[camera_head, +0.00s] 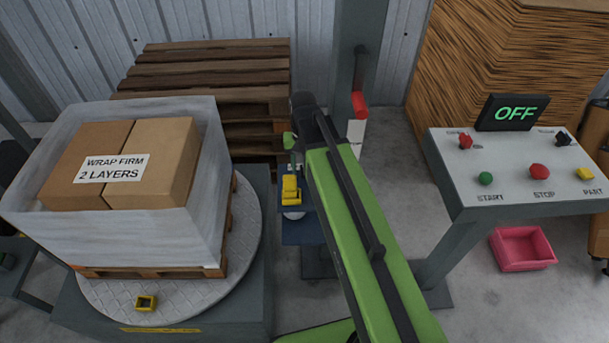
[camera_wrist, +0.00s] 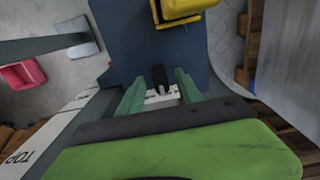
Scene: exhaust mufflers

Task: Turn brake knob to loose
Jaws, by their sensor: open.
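A small black knob (camera_wrist: 159,76) stands by a white plate with dark marks (camera_wrist: 162,95) in the wrist view. It looks like the brake knob, but its label and setting cannot be read. My gripper (camera_wrist: 157,88) is open, with one green finger on each side of the knob in the picture. I cannot tell whether either finger touches it. In the head view my green arm reaches to the dark blue carriage (camera_head: 300,232) by the column, and my gripper (camera_head: 291,142) is mostly hidden by my arm.
A yellow part (camera_head: 291,188) sits on the carriage and shows close by in the wrist view (camera_wrist: 180,10). A red handle (camera_head: 359,104) is on the column. A wrapped pallet load (camera_head: 120,225) stands left; a control panel (camera_head: 520,168) reading OFF and a pink bin (camera_head: 522,249) are right.

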